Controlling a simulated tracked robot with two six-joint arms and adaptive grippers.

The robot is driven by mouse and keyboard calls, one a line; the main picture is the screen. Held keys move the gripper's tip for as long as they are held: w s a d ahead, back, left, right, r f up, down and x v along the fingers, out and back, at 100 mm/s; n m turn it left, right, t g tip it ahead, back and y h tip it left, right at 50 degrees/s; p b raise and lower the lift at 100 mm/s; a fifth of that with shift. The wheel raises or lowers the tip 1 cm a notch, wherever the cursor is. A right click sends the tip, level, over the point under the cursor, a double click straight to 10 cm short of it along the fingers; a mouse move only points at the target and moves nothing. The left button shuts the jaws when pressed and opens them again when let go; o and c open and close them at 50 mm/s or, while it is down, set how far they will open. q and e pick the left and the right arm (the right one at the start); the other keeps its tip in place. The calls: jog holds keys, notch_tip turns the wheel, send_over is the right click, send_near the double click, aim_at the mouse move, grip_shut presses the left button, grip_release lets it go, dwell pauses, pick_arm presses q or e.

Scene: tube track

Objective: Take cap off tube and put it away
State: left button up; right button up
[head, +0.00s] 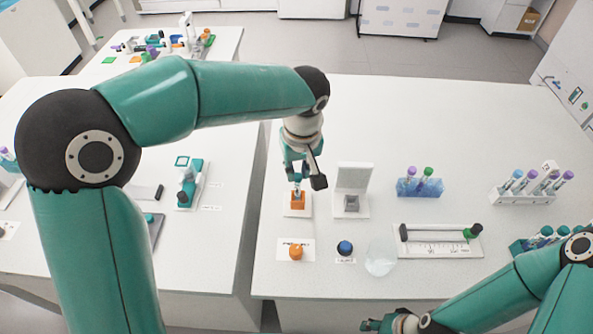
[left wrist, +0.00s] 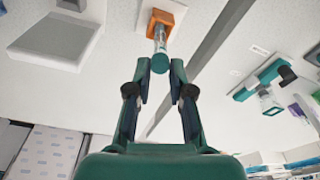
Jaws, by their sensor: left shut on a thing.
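A clear tube (left wrist: 159,42) with a teal cap (left wrist: 160,64) stands in an orange holder (head: 297,202) on a white base near the left edge of the right-hand table. The holder also shows in the left wrist view (left wrist: 163,19). My left gripper (head: 297,174) is over the holder, its fingers on both sides of the cap, shut on it.
A grey block (head: 352,203) on a white stand is right of the holder. In front are an orange knob (head: 295,252), a blue knob (head: 345,247) and a clear round dish (head: 380,257). Tube racks (head: 420,188) stand further right. The table's back is clear.

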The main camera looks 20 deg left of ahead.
aim_at(298, 176)
pick_arm(q)
notch_tip(298, 176, up, 19)
jog(key=shift+r+p, duration=0.15)
jog(key=shift+p, duration=0.2)
grip_shut()
jog(key=shift+c, duration=0.2)
grip_release()
jog(key=o, duration=1.5)
